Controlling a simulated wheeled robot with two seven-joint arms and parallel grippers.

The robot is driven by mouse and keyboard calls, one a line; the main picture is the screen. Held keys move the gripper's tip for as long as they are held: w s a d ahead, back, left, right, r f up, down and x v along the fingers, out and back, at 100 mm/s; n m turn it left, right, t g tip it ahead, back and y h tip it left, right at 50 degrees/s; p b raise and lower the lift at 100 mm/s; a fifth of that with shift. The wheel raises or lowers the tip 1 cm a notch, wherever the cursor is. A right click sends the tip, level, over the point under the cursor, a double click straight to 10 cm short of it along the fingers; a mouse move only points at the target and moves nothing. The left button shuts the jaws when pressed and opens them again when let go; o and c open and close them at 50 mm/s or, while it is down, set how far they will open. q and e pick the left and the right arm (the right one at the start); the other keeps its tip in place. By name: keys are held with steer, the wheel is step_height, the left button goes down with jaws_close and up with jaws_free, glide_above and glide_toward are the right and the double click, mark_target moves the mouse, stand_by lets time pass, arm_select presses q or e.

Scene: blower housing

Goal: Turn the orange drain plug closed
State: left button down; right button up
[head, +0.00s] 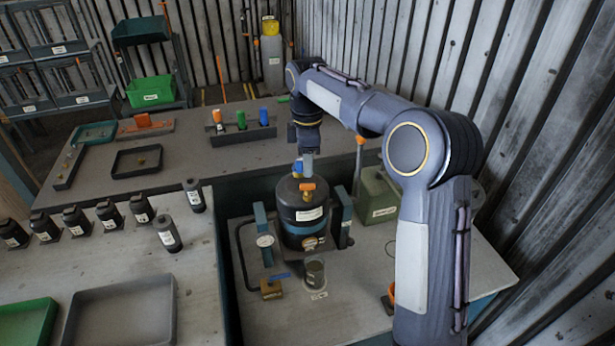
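The black cylindrical housing (290,215) stands upright on the lower bench between two blue-grey side posts. An orange fitting with a crossbar (307,188) is at its upper front. I cannot tell from labels which one is the drain plug. My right gripper (308,163) points down just above the housing top, close behind the upper orange fitting; contact cannot be made out. Its fingers are small and partly merged with a blue part (297,168), so their opening is unclear. My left gripper is out of view.
A small cup (315,273) stands in front. A green box (376,196) is at right. Several black bottles and trays fill the left bench.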

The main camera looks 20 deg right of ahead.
mark_target(308, 184)
step_height(308, 184, down, 6)
steer(key=shift+f, duration=0.15)
steer(key=shift+c, duration=0.3)
jaws_close()
